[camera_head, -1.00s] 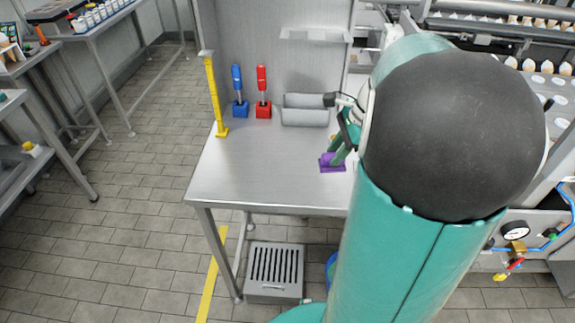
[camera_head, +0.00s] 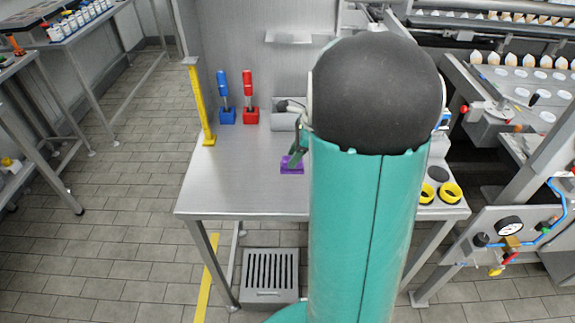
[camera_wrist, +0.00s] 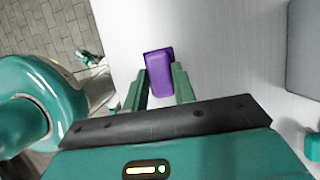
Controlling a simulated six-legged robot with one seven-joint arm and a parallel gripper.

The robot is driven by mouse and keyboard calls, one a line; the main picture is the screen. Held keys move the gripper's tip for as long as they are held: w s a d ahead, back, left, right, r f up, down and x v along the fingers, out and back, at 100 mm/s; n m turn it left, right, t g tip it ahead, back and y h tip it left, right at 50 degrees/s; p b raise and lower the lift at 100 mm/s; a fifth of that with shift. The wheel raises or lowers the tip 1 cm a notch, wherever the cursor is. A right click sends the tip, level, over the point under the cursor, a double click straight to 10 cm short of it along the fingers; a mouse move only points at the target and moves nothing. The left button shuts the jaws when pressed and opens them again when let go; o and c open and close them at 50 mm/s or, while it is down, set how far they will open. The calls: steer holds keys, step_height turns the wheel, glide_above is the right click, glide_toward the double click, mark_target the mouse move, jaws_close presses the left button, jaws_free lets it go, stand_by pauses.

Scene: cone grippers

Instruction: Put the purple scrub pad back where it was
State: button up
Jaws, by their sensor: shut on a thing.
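The purple scrub pad (camera_head: 291,166) shows at the middle of the steel table (camera_head: 235,185) in the head view. My gripper (camera_head: 297,155) is shut on it from above, partly hidden by my arm. In the wrist view the pad (camera_wrist: 158,62) sits between the two green fingers of my gripper (camera_wrist: 158,80), over the pale table top. I cannot tell whether the pad touches the table or is just above it.
A yellow upright post (camera_head: 201,105), a blue-handled tool (camera_head: 224,98) and a red-handled tool (camera_head: 249,98) stand along the back left. A grey tray (camera_head: 284,120) lies behind the pad. Yellow-rimmed rings (camera_head: 450,193) are at the right. The table's front left is clear.

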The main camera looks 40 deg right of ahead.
steer(key=shift+w+a+f, duration=0.2)
steer(key=shift+w+f, duration=0.2)
steer(key=shift+f, duration=0.15)
steer(key=shift+w+a+f, duration=0.2)
steer(key=shift+w+f, duration=0.2)
steer(key=shift+f, duration=0.1)
steer(key=shift+w+f, duration=0.15)
steer(key=shift+f, duration=1.5)
steer(key=o, duration=0.9)
